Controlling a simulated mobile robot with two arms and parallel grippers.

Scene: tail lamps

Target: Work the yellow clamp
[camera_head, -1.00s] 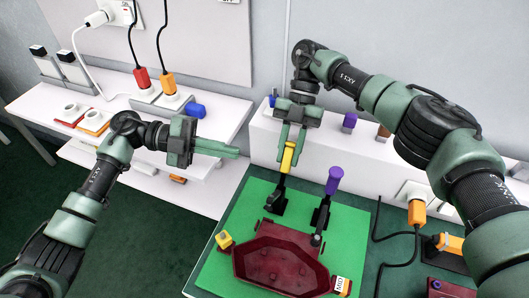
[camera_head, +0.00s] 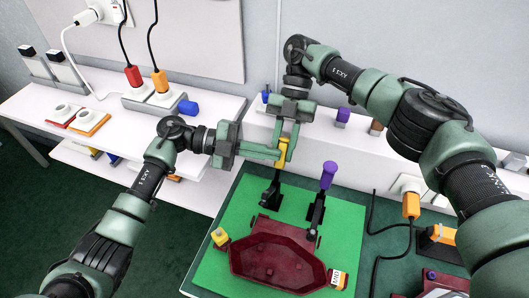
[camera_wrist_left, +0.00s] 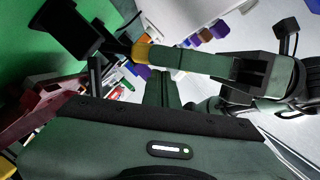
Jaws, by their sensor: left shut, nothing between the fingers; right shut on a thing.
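The yellow clamp has a yellow handle (camera_head: 282,147) standing up over a black base (camera_head: 270,196) on the green mat. My right gripper (camera_head: 283,152) comes from above and is shut on the yellow handle. My left gripper (camera_head: 276,154) is shut and empty, with its fingertips close beside the handle from the left; I cannot tell whether they touch it. In the left wrist view the handle's yellow part (camera_wrist_left: 140,51) shows at the right gripper's fingers, just beyond my left gripper's closed fingers (camera_wrist_left: 166,85). The right fingers hide part of the handle.
A purple-handled clamp (camera_head: 328,175) stands right of the yellow one. A dark red tray (camera_head: 237,268) and a small yellow block (camera_head: 220,237) are on the green mat (camera_head: 345,225). A white shelf (camera_head: 400,155) runs behind; a cable lies at the right.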

